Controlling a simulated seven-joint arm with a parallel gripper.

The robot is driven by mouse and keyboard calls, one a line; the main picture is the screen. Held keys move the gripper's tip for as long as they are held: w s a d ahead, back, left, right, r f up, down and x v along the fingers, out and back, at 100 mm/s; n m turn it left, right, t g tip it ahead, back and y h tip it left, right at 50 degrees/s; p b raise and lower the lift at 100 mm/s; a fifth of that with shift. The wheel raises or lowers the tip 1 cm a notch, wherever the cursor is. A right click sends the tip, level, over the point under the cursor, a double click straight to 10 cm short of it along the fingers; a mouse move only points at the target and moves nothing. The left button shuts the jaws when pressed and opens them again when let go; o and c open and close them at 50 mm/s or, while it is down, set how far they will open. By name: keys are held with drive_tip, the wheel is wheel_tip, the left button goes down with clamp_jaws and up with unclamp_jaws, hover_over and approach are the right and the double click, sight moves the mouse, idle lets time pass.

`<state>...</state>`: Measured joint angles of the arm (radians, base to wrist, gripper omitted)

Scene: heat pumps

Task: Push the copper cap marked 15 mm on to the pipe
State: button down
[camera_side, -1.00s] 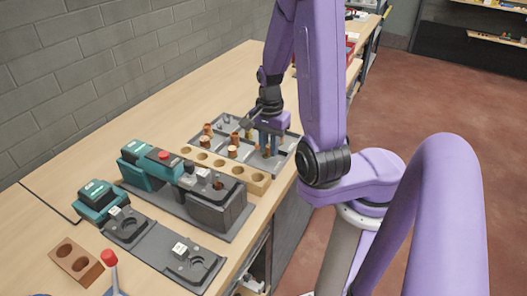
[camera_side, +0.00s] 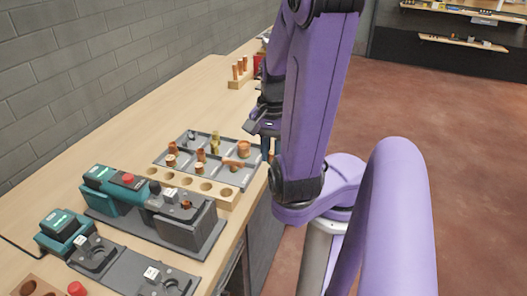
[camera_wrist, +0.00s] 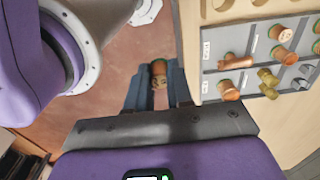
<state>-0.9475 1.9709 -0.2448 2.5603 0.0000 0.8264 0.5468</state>
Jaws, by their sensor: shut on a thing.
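My gripper (camera_wrist: 157,88) is shut on a small copper fitting (camera_wrist: 158,72), seen end-on between the fingertips in the wrist view. A dark mark shows on its face, too small to read. In the side view my gripper (camera_side: 268,125) is largely hidden behind my arm, and the held fitting cannot be made out. The wrist view shows floor beneath the fingers, just beyond the bench's front edge. A short copper end (camera_side: 186,204) shows in the dark clamp block (camera_side: 190,222); I cannot tell whether it is the pipe.
A grey divided tray (camera_side: 222,176) holds several copper and brass fittings; it also shows in the wrist view (camera_wrist: 240,82). A wooden block with holes (camera_side: 205,187) stands before it. A rack of upright copper pipes (camera_side: 240,72) stands farther back. Teal machines (camera_side: 110,182) stand at left.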

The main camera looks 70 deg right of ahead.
drive_tip(key=shift+s+r, duration=0.15)
drive_tip(key=shift+s, duration=0.15)
drive_tip(key=shift+a, duration=0.1)
drive_tip(key=w+a+r+n, duration=0.1)
drive_tip(key=w+a+n, duration=0.3)
drive_tip(key=a, duration=0.1)
drive_tip(key=w+a+r+n, duration=0.1)
drive_tip(key=w+a+n, duration=0.3)
drive_tip(key=w+a, duration=0.1)
drive_tip(key=w+a+r+n, duration=0.1)
drive_tip(key=w+a+n, duration=0.2)
drive_tip(key=w+a, duration=0.2)
drive_tip(key=shift+w+a+r+n, duration=0.1)
drive_tip(key=shift+w+a+n, duration=0.15)
drive_tip(key=shift+a+n, duration=0.25)
drive_tip(key=shift+a+f, duration=0.2)
drive_tip(key=shift+a, duration=0.05)
drive_tip(key=shift+f, duration=0.8)
drive_tip(key=shift+f, duration=0.1)
drive_tip(key=shift+f, duration=1.4)
